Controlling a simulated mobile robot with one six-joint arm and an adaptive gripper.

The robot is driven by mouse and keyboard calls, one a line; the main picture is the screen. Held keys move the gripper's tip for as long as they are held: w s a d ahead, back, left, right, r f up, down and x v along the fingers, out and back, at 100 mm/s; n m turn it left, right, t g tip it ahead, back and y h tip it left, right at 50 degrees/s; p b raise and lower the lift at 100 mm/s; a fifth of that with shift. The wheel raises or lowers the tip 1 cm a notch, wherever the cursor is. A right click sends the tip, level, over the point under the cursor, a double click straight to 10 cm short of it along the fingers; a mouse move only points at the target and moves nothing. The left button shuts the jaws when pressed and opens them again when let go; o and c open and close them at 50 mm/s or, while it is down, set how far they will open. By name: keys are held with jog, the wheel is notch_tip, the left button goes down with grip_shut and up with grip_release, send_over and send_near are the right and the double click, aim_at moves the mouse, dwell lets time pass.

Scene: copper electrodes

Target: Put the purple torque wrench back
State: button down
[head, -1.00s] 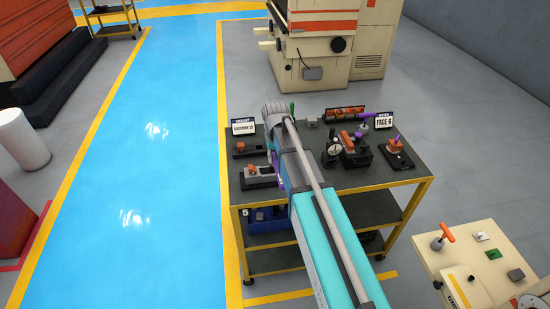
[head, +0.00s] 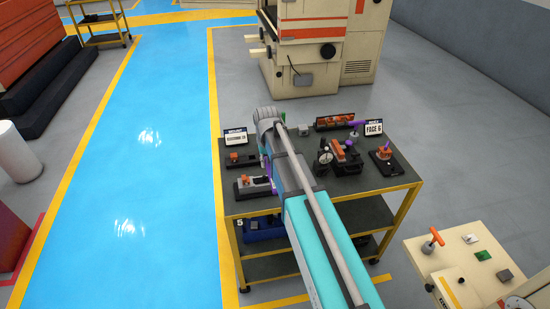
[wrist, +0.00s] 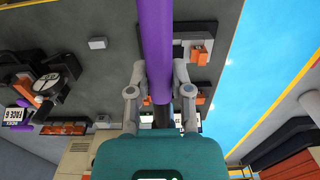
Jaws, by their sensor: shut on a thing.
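The purple torque wrench (wrist: 156,40) runs down the middle of the wrist view, its purple shaft ending in a black part (wrist: 161,115). My gripper (wrist: 160,70) is shut on the purple shaft, one finger on each side. In the head view, my arm covers the gripper and most of the wrench; only a narrow purple strip (head: 268,170) shows along the arm's left side, over the dark tabletop (head: 345,186). How high the wrench is above the table, I cannot tell.
On the table stand two fixtures at left (head: 241,159) (head: 252,186), a dial gauge (head: 324,157), an orange-topped fixture (head: 347,156), an orange tray (head: 335,121) and a black-based fixture (head: 388,162) with a purple handle. Two sign cards (head: 235,137) (head: 374,128) stand behind. A cream bench (head: 470,265) is at lower right.

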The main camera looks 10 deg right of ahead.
notch_tip(320, 180, down, 7)
jog(key=b, duration=0.6)
jog(key=shift+b, duration=0.4)
jog(key=shift+s, duration=0.2)
